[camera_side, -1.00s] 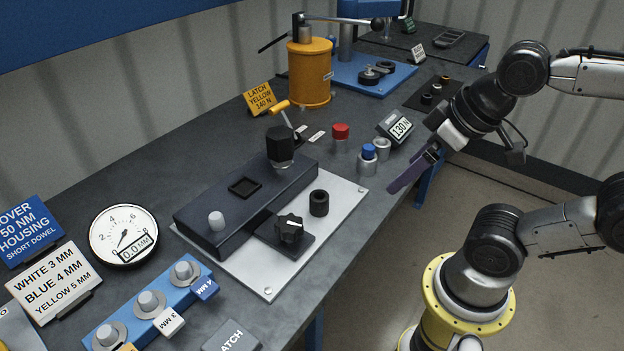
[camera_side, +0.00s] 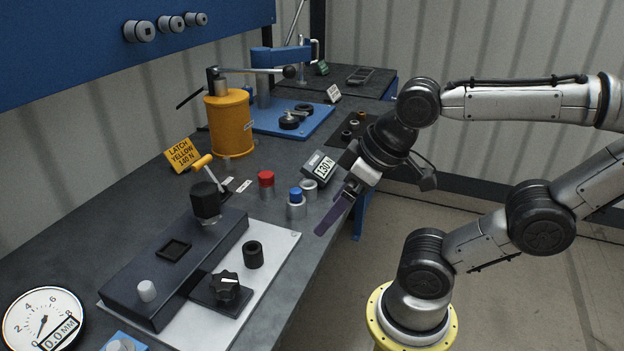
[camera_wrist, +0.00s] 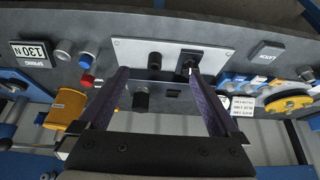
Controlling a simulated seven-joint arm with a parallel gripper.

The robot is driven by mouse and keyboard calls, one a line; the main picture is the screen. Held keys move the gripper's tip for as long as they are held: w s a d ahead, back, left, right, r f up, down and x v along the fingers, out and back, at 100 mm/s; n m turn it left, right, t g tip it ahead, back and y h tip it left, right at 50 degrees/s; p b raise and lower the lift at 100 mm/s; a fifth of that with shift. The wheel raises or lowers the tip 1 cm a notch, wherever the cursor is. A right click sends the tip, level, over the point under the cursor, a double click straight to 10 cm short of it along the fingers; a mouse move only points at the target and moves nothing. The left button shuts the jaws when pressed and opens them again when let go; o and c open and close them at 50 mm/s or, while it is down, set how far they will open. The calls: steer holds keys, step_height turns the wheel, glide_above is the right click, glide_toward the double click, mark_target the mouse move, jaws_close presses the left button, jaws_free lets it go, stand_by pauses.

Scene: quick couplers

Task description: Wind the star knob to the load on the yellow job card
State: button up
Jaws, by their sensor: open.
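The black star knob (camera_side: 227,286) sits on a dark square base on the light plate, with a white mark on its top. In the wrist view the star knob (camera_wrist: 188,66) is close to the right fingertip; I cannot tell whether they touch there, but in the side view they are well apart. The yellow job card (camera_side: 181,154) reads "LATCH YELLOW 140 N". The display (camera_side: 322,167) reads 130 N; in the wrist view the display (camera_wrist: 34,53) is labelled "SPRING". My gripper (camera_side: 319,233) is open and empty, off the bench's front edge.
A dark housing block (camera_side: 175,265) with a black cap (camera_side: 206,201) stands behind the knob. Red (camera_side: 266,179) and blue (camera_side: 295,193) buttons and a yellow cylinder with a lever (camera_side: 230,125) stand farther back.

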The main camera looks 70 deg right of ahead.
step_height(320, 180, up, 4)
steer(key=w, duration=0.3)
steer(key=g, duration=0.6)
glide_above(225, 281)
step_height(225, 281, down, 6)
steer(key=shift+n, duration=0.4)
step_height(225, 281, down, 13)
steer(key=shift+f, duration=0.1)
